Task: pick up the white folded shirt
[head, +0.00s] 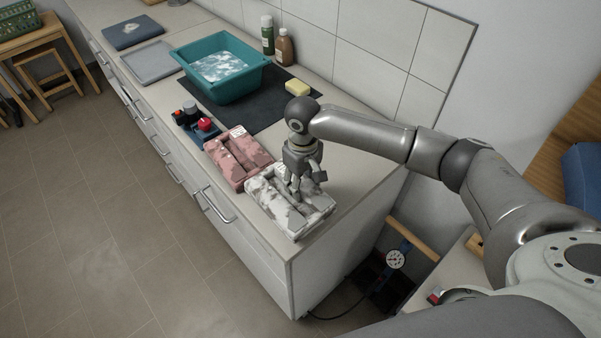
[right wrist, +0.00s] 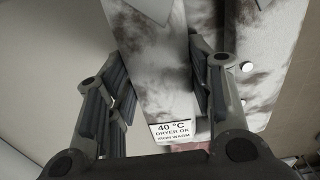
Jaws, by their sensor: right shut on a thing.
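The white folded shirt (head: 283,208), white with grey stains, lies at the near end of the counter in the head view. My right gripper (head: 303,183) is on top of it, pointing down. In the right wrist view, the fingers of my right gripper (right wrist: 163,95) stand on either side of a raised fold of the white shirt (right wrist: 168,118), shut on it. A label reading "40 °C, dryer OK, iron warm" shows on the shirt. Whether the shirt is clear of the counter cannot be told. My left gripper is not in view.
A pink folded shirt (head: 238,158) lies close beside the white one. Behind it are a small blue tray with red and dark items (head: 199,123), a dark mat (head: 266,108), a teal basin (head: 217,87), a yellow sponge (head: 297,87) and bottles (head: 284,47). The counter (head: 353,165) ends just right.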

